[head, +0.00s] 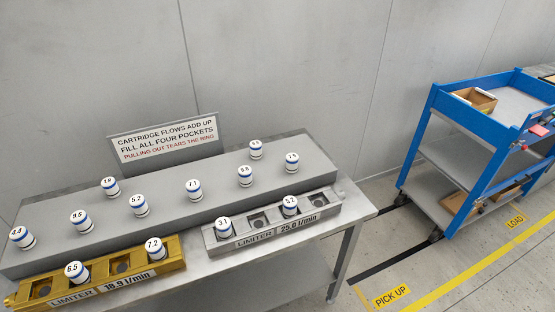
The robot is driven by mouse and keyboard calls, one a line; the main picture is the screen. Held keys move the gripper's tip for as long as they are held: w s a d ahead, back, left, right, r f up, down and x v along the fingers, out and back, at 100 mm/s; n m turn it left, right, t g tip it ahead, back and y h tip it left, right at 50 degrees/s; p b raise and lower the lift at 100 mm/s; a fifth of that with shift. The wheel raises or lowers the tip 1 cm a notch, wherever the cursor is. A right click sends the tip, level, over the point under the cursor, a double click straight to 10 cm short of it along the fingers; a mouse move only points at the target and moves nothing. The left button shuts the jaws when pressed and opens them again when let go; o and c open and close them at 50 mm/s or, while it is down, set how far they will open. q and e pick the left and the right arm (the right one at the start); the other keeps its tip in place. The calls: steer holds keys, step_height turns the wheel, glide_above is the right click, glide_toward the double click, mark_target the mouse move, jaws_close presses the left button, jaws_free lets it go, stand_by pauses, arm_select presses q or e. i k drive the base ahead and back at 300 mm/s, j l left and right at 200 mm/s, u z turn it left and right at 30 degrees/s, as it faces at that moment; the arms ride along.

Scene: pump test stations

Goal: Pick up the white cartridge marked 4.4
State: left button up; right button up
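The white cartridge marked 4.4 (22,238) has a blue band and stands upright at the far left end of the grey raised block (245,208). Its neighbour on the right is the cartridge marked 9.6 (81,220). Neither of my grippers shows in the head view, and nothing touches the 4.4 cartridge.
Several other marked cartridges stand on the block. In front lie a gold limiter bar (99,288), holding 6.5 and 7.2, and a silver limiter bar (272,227), holding 3.1 and 5.2; both have empty pockets. A sign (165,138) stands behind. A blue cart (470,135) stands right.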

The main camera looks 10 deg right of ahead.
mark_target(20, 235)
steer(key=u, duration=1.55)
